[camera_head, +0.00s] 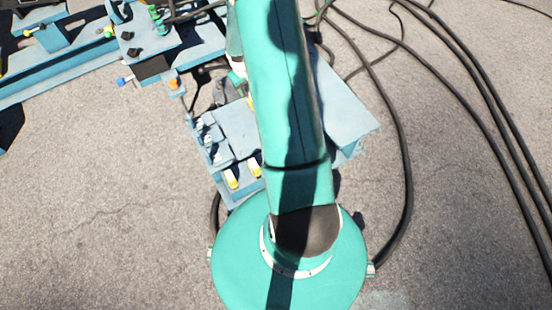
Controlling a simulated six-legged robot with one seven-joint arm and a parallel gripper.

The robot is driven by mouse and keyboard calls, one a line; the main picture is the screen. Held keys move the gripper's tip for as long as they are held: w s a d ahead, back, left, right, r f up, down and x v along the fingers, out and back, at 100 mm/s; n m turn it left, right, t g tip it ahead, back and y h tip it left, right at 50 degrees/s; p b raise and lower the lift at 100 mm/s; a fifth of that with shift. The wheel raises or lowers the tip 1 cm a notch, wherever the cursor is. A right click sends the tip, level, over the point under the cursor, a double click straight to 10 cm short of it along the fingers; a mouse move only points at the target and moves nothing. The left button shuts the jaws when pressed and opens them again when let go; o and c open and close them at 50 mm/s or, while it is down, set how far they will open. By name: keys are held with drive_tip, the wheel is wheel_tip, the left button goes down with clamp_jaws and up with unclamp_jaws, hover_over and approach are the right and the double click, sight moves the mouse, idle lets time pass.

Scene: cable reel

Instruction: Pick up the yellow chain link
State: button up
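My teal arm (285,90) runs up the middle of the picture from its round base and hides what lies behind it. My gripper's fingers do not show. No yellow chain link can be clearly made out. A small yellow patch (251,103) shows at the left edge of my arm, mostly hidden, and I cannot tell what it is. Two small white and yellow pieces (231,179) sit in the blue metal structure just left of my arm, too small to tell whether either is a link.
The blue metal structure (345,105) shows on both sides of my arm. More blue framework (60,75) with small coloured fittings stands at upper left. Black cables (405,165) curve over the ground at right. The grey ground at lower left is clear.

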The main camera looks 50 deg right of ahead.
drive_tip(key=shift+m+g+y, duration=0.4)
drive_tip(key=shift+m+y, duration=0.2)
drive_tip(key=shift+y, duration=0.3)
drive_tip(key=s+d+f, duration=0.1)
drive_tip(key=s+f, duration=0.2)
drive_tip(key=f, duration=0.9)
drive_tip(key=s+f, duration=0.4)
drive_tip(key=f, duration=0.8)
drive_tip(key=s+d+f, duration=0.1)
drive_tip(key=s+f, duration=0.3)
drive_tip(key=f, duration=0.8)
drive_tip(key=shift+d+f, duration=0.2)
drive_tip(key=shift+d, duration=0.15)
drive_tip(key=shift+s+f, duration=0.15)
drive_tip(key=shift+f, duration=2.7)
drive_tip(key=shift+c, duration=0.5)
drive_tip(key=c, duration=1.1)
